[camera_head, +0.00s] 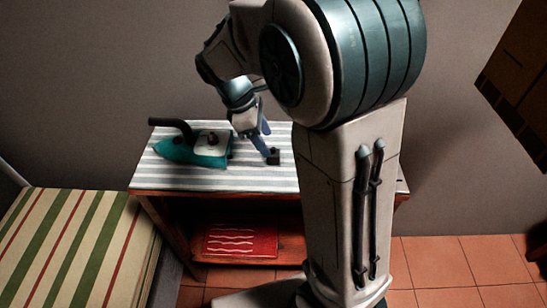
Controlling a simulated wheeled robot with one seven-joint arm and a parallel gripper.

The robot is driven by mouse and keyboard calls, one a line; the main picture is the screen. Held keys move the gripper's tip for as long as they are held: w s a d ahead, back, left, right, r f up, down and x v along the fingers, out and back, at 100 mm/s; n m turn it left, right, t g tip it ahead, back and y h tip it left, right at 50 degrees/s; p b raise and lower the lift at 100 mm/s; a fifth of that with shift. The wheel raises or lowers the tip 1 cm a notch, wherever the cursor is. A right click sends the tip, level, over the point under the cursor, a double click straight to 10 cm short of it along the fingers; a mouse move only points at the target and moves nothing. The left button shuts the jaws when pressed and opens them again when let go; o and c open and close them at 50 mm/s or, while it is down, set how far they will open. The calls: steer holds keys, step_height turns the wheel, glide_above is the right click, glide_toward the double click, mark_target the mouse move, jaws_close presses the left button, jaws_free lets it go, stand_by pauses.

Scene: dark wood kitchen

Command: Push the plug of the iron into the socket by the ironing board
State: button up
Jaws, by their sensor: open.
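The teal iron (195,149), with a dark handle, lies on the striped ironing board top (170,178) at its left part. My gripper (267,143) is open, pointing down over the board to the right of the iron. A small black block (273,157) sits on the board at the tip of one blue finger. It may be the plug or the socket; I cannot tell which, nor whether the finger touches it. No other plug or socket can be made out. My arm hides the right part of the board.
A striped bed or bench (70,245) stands at the left front. A red folded cloth (241,240) lies on the shelf under the board. A grey wall (90,90) runs behind. A brown cabinet (520,80) hangs at the upper right. Tiled floor (450,265) is clear at the right.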

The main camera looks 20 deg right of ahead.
mark_target(273, 152)
steer(key=shift+d+f, duration=0.15)
steer(key=shift+f, duration=0.15)
steer(key=x, duration=0.5)
steer(key=shift+s+f+b, duration=0.1)
steer(key=shift+s+b, duration=0.1)
steer(key=shift+b, duration=0.2)
steer(key=c, duration=1)
